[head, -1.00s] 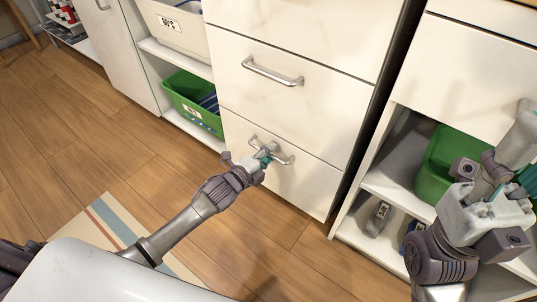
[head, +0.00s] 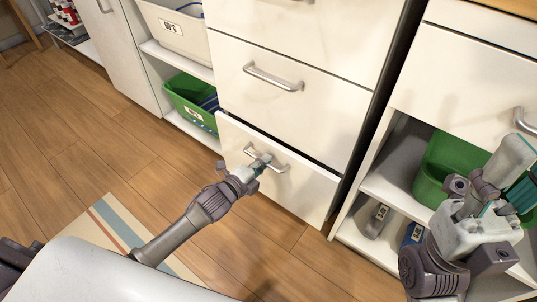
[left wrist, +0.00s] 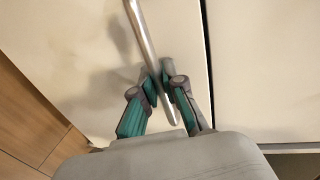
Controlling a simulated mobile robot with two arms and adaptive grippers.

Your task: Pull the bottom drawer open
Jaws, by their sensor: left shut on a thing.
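The bottom drawer (head: 305,190) is a white front low in the cabinet. It stands a little out from the frame, with a dark gap along its top edge. Its metal bar handle (head: 281,167) also shows in the left wrist view (left wrist: 142,38). My left gripper (head: 260,164) is shut on the handle; in the left wrist view its fingers (left wrist: 160,90) lie on both sides of the bar. My right gripper (head: 480,205) is at the right, in front of the neighbouring cabinet and away from the drawer. Whether its fingers are open I cannot tell.
The middle drawer (head: 300,105) above is closed. A green bin (head: 178,92) stands on the shelf at left, below a pale bin (head: 180,35). Another green bin (head: 432,165) is at the right. The wood floor (head: 110,150) before the drawer is clear apart from a striped rug (head: 105,220).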

